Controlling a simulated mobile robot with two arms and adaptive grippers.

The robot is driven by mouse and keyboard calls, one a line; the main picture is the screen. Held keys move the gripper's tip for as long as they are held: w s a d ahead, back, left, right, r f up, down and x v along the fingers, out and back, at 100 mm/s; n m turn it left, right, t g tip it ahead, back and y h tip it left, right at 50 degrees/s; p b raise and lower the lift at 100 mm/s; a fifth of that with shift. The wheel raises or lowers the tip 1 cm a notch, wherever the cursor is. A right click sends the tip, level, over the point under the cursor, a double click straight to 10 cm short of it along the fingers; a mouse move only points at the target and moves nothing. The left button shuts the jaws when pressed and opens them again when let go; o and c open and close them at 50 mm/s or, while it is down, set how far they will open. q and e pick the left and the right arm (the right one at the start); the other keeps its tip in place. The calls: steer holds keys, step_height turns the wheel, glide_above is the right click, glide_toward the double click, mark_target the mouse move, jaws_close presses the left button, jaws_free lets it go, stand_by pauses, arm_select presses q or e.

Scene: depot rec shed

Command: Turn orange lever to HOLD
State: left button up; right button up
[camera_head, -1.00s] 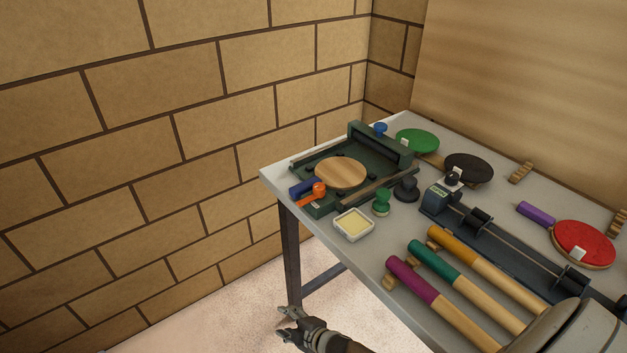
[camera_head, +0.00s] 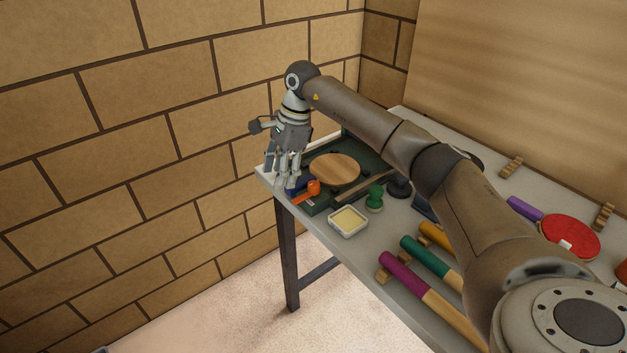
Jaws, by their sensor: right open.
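The orange lever (camera_head: 307,191) sits at the near left corner of a dark green fixture (camera_head: 375,183) on the grey table. A round wooden disc (camera_head: 335,169) lies in the fixture. A blue part (camera_head: 297,184) is just behind the lever, partly covered by my right gripper. My right gripper (camera_head: 283,180) is open and points down at the table's left corner, just left of the lever and close to the blue part. Whether it touches anything I cannot tell. Any lettering near the lever is too small to read. My left gripper is out of view.
A square dish (camera_head: 348,221) and a green knobbed stamp (camera_head: 375,199) stand right of the lever. Handles in purple (camera_head: 402,270), green and orange lie nearer. A red paddle (camera_head: 569,237) is at the right. My right arm covers much of the table's middle.

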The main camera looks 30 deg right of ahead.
mark_target(313, 183)
steer(key=s+d+r+h, duration=0.25)
steer(key=d+r, duration=0.25)
steer(key=d, duration=0.3)
steer(key=shift+g+h, duration=0.25)
steer(key=shift+g, duration=0.15)
steer(key=f, duration=0.3)
steer(key=f+p, duration=0.1)
steer(key=f, duration=0.3)
steer(key=f+p, duration=0.1)
steer(key=f, duration=0.3)
steer(key=shift+w, duration=0.35)
steer(key=shift+c, duration=0.3)
steer(key=c, duration=1)
